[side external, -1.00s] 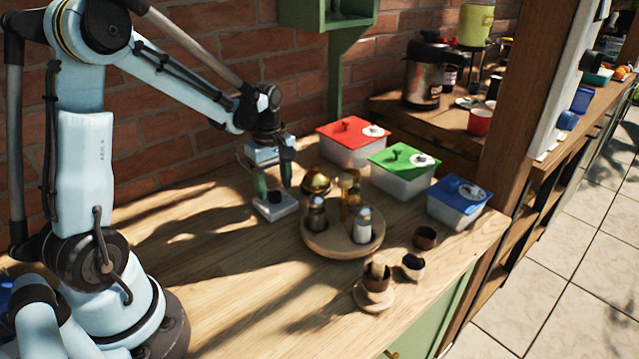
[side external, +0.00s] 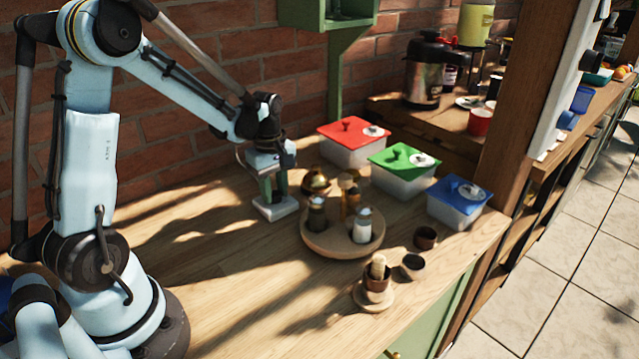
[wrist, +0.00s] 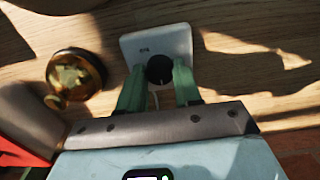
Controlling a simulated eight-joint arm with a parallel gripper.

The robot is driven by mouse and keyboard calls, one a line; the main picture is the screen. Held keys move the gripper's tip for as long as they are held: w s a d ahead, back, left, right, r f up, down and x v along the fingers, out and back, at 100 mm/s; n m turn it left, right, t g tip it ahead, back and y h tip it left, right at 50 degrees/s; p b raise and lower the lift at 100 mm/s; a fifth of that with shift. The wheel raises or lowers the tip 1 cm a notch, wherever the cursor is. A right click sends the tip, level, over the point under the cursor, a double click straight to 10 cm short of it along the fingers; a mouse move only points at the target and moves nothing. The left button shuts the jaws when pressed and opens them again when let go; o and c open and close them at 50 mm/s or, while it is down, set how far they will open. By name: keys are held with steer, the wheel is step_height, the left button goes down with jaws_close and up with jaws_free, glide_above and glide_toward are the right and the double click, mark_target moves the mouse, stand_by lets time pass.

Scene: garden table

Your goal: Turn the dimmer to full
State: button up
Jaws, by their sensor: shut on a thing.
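The dimmer is a small white box (side external: 275,208) on the wooden table, with a round black knob on top. In the wrist view the white box (wrist: 158,43) lies ahead of my gripper, and the black knob (wrist: 160,70) sits between the green fingertips. My gripper (wrist: 160,82) is shut on the knob, one finger on each side. In the side view my gripper (side external: 273,195) points down onto the box and hides most of the knob. A small light mark shows on the knob; its exact setting is too small to read.
A brass bell-like object (side external: 316,182) stands close right of the dimmer. A round wooden tray (side external: 325,243) holds shakers. Tubs with red (side external: 352,132), green (side external: 404,160) and blue (side external: 459,193) lids stand behind. Small cups are at the front right. The table's left part is clear.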

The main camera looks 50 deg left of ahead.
steer(key=shift+m, duration=0.4)
steer(key=m, duration=0.3)
steer(key=shift+m, duration=0.3)
steer(key=m, duration=0.3)
steer(key=shift+m, duration=0.3)
steer(key=m, duration=0.4)
steer(key=shift+m, duration=0.3)
steer(key=m, duration=0.3)
steer(key=shift+m, duration=0.3)
steer(key=m, duration=1.3)
steer(key=shift+m, duration=0.3)
